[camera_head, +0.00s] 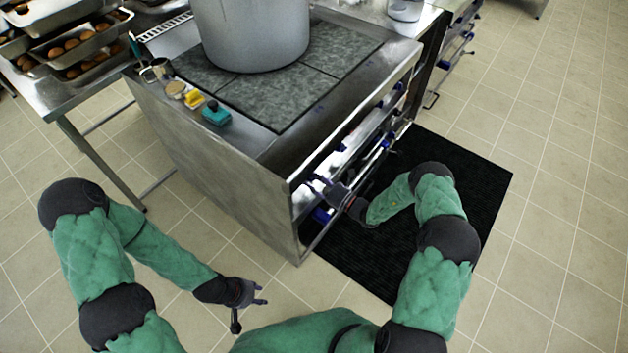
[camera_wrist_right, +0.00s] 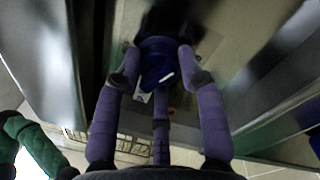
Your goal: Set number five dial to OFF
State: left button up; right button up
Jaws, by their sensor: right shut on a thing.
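A dark blue dial (camera_wrist_right: 158,62) with a white mark shows in the right wrist view. It sits between the fingertips of my right gripper (camera_wrist_right: 162,74), which is shut on it. No number or OFF label can be read there. In the head view my right gripper (camera_head: 328,191) is at the near end of the stove's front (camera_head: 285,212), and its fingers hide most of the dial. My left gripper (camera_head: 252,300) is open and empty above the tiled floor, apart from the stove.
A large pot (camera_head: 252,35) stands on the stove top (camera_head: 335,50). A yellow sponge (camera_head: 194,99) and a teal item (camera_head: 216,114) lie at its left edge. Trays of rolls (camera_head: 85,42) stand at the left. A black mat (camera_head: 470,180) lies before the stove.

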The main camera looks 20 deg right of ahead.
jog(key=n+g, duration=0.1)
jog(key=n, duration=0.6)
jog(key=shift+s+f, duration=0.1)
jog(key=shift+f, duration=0.05)
jog(key=n, duration=0.5)
jog(key=shift+n+b, duration=0.3)
jog(key=shift+b, duration=0.1)
jog(key=n+g, duration=0.1)
jog(key=n, duration=0.5)
jog(key=shift+r+n+b, duration=0.15)
jog(key=shift+n+b, duration=0.05)
jog(key=shift+n, duration=1.1)
jog(key=shift+r+n+b, duration=0.1)
jog(key=shift+n+b, duration=0.05)
jog(key=shift+n, duration=1.15)
jog(key=shift+d, duration=0.1)
jog(key=o, duration=1.1)
jog(key=shift+o, duration=0.2)
jog(key=shift+d+r, duration=0.1)
